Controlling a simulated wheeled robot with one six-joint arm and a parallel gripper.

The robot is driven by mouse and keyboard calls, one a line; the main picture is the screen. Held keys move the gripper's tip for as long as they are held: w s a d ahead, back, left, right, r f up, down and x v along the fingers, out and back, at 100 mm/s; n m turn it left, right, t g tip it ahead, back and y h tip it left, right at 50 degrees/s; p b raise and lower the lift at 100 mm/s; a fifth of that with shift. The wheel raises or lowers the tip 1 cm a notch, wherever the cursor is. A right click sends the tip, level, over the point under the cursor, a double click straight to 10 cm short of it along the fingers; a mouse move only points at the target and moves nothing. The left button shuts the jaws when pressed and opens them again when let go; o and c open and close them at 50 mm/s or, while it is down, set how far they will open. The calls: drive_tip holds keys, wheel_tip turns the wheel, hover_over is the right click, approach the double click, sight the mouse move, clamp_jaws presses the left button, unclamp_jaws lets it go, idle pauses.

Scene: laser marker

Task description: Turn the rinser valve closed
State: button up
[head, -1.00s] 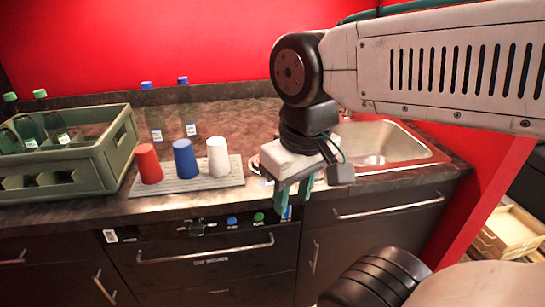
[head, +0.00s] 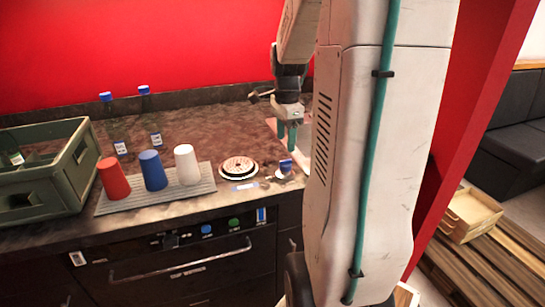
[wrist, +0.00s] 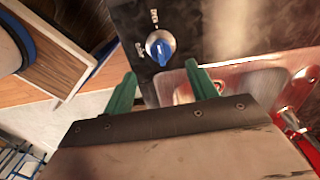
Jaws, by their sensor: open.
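The rinser valve is a blue knob on a round pale base (head: 286,169) at the counter's front, right of the round rinser plate (head: 238,169). In the wrist view the valve (wrist: 160,48) shows from above, with its blue handle roughly upright in the picture and small labels above and to its left. My gripper (head: 288,132) points down over the counter, just behind and above the valve in the head view. Its two green fingers (wrist: 162,78) are apart and empty. The valve lies beyond the gap between them, not touched.
The metal sink (wrist: 265,90) lies right of the valve in the wrist view; my arm mostly hides it in the head view. Red, blue and white cups (head: 152,170) stand on a grey mat (head: 112,207). A green crate (head: 45,190) is at left.

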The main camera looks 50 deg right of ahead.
sight(286, 160)
drive_tip(key=shift+d+f, duration=0.2)
drive_tip(key=shift+f, duration=0.25)
wheel_tip(286, 160, down, 7)
drive_tip(key=shift+c, duration=0.4)
drive_tip(key=c, duration=0.9)
